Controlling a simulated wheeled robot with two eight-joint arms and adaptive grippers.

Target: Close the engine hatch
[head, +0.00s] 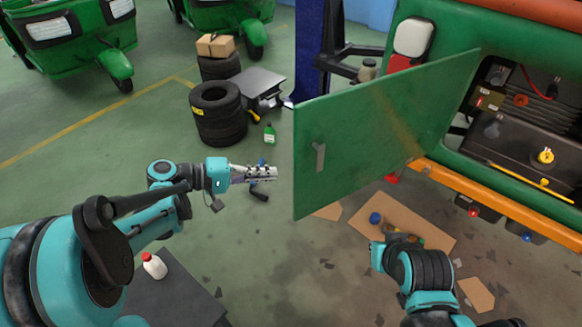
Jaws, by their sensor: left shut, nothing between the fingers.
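The engine hatch (372,135) is a green panel standing wide open. Its far edge meets the green vehicle body at the right, and its free edge points toward the left of the picture. A small grey handle (320,157) is on its face near the free edge. The engine bay (530,130) is exposed at the right. My left gripper (272,173) is shut and empty, a short way left of the hatch's free edge with a gap between them. My right arm is below the hatch at the lower right; its fingers cannot be made out.
Stacked black tyres (218,113) with a cardboard box (215,45) stand at the back. A green bottle (269,133) is on the floor nearby. A flat cardboard sheet (440,235) lies under the hatch. A white bottle (154,265) stands on a dark surface at lower left.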

